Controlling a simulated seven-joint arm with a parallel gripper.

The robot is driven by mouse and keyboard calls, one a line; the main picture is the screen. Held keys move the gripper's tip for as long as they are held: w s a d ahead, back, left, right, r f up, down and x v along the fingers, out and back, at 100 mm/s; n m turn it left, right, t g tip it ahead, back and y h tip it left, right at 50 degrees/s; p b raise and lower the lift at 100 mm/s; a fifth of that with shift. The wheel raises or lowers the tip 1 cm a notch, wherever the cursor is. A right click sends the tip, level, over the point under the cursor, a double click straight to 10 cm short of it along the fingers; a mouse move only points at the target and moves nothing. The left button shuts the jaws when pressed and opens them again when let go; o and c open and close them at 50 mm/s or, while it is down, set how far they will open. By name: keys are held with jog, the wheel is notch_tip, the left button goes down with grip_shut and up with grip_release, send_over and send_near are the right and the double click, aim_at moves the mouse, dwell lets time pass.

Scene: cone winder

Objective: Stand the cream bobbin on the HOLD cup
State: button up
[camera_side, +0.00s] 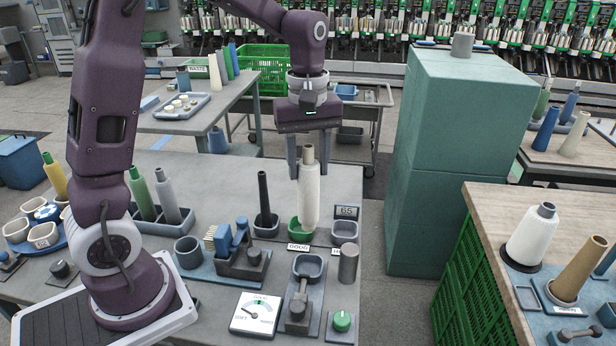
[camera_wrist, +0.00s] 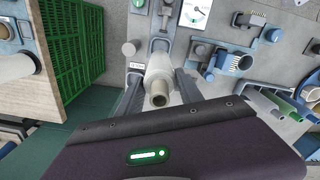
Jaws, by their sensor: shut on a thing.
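The cream bobbin (camera_side: 310,200) is upright in my gripper (camera_side: 308,176), one finger on each side of its upper part. In the side view its foot overlaps the right part of a green cup (camera_side: 294,229) with a label that seems to read GOOD. I cannot tell whether the foot is in that cup or above it. A grey cup (camera_side: 344,230), empty as far as I see, is just to the right. Its label (camera_side: 336,252) is partly hidden and starts with H. In the wrist view the bobbin (camera_wrist: 160,84) points away between the fingers and hides what is beneath.
A black tube (camera_side: 264,195) stands in a grey cup to the left. A sign reading 65 (camera_side: 347,211) is behind the grey cup, and a grey cylinder (camera_side: 348,264) is in front. A tall teal cabinet (camera_side: 440,170) stands to the right.

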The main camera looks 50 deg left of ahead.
jog(key=shift+r, duration=0.5)
jog(key=shift+w+a+f, duration=0.7)
jog(key=shift+w+f, duration=1.25)
jog(key=shift+w, duration=0.65)
jog(key=shift+w+a+f, duration=0.75)
jog(key=shift+w+f, duration=1.25)
jog(key=shift+w, duration=0.6)
jog(key=shift+w+a+f, duration=0.7)
jog(key=shift+w+f, duration=1.25)
jog(key=shift+w, duration=0.65)
jog(key=shift+f, duration=0.15)
jog(key=shift+f, duration=1.5)
